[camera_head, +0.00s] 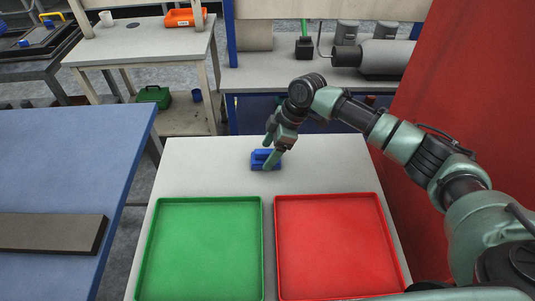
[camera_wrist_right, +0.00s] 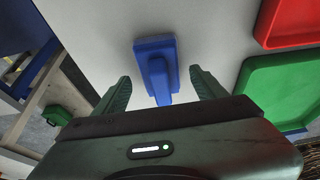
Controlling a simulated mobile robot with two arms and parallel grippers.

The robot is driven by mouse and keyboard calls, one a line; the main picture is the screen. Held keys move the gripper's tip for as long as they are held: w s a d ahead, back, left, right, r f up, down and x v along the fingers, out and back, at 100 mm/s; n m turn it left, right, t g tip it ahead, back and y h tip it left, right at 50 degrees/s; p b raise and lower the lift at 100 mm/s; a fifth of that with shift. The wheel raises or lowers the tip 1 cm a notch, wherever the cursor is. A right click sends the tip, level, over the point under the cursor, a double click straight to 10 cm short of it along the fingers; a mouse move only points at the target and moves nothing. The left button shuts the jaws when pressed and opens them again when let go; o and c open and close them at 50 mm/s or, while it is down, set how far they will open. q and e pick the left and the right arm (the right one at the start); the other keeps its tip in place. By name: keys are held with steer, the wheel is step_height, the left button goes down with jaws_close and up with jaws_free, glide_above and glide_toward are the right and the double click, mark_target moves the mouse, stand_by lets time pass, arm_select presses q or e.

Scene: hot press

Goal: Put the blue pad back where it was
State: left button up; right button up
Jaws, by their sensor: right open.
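The blue pad (camera_head: 258,160) lies on the light table beyond the two trays, near the gap between them. It has a flat base with a raised narrower part on top. My right gripper (camera_head: 270,150) is just over it in the head view. In the right wrist view the blue pad (camera_wrist_right: 157,68) shows ahead of and between the open fingers (camera_wrist_right: 160,90), with space on both sides. The fingers do not grip it. My left gripper is not in view.
A green tray (camera_head: 206,199) and a red tray (camera_head: 325,196) fill the near part of the light table (camera_head: 200,152). A blue table (camera_head: 70,150) with a dark bar (camera_head: 50,233) is at left. A red panel (camera_head: 460,80) stands at right. The table beside the pad is clear.

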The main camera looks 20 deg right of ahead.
steer(key=b+v, duration=0.1)
steer(key=v, duration=0.9)
steer(key=shift+d+r+b, duration=0.15)
steer(key=shift+r+b, duration=0.1)
steer(key=shift+b, duration=0.1)
steer(key=shift+s, duration=0.1)
